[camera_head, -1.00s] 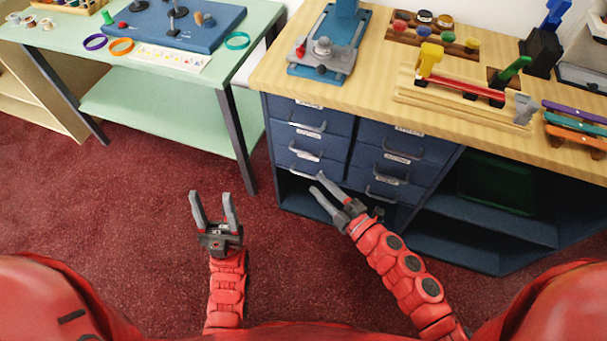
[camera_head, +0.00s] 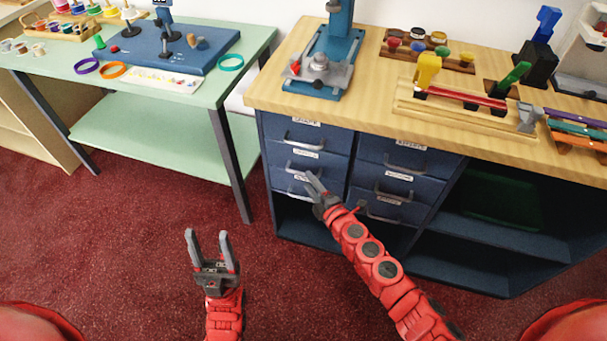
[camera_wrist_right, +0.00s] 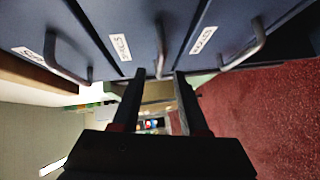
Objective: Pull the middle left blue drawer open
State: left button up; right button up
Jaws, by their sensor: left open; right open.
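The middle left blue drawer (camera_head: 325,167) is in the left column of the cabinet. Its front looks flush with the drawers above and below, and it has a white label and a grey bar handle (camera_head: 298,168). My right gripper (camera_head: 309,181) is open in front of this column, at the middle handle. In the right wrist view the middle handle (camera_wrist_right: 160,48) lines up between the open fingertips (camera_wrist_right: 158,74); I cannot tell whether they touch it. The gripper partly hides the bottom left drawer. My left gripper (camera_head: 206,236) is open and empty above the carpet.
Top left (camera_wrist_right: 52,52) and bottom left (camera_wrist_right: 250,48) drawer handles lie on either side of the fingers. A right drawer column (camera_head: 400,175) and open shelves (camera_head: 500,235) adjoin. The wooden counter (camera_head: 375,105) overhangs above. A green table (camera_head: 150,145) stands left; carpet in front is clear.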

aim_at(303, 174)
jog(key=shift+b+x, duration=0.4)
jog(key=shift+x, duration=2.15)
jog(key=shift+c, duration=0.2)
grip_shut()
jog(key=shift+d, duration=0.1)
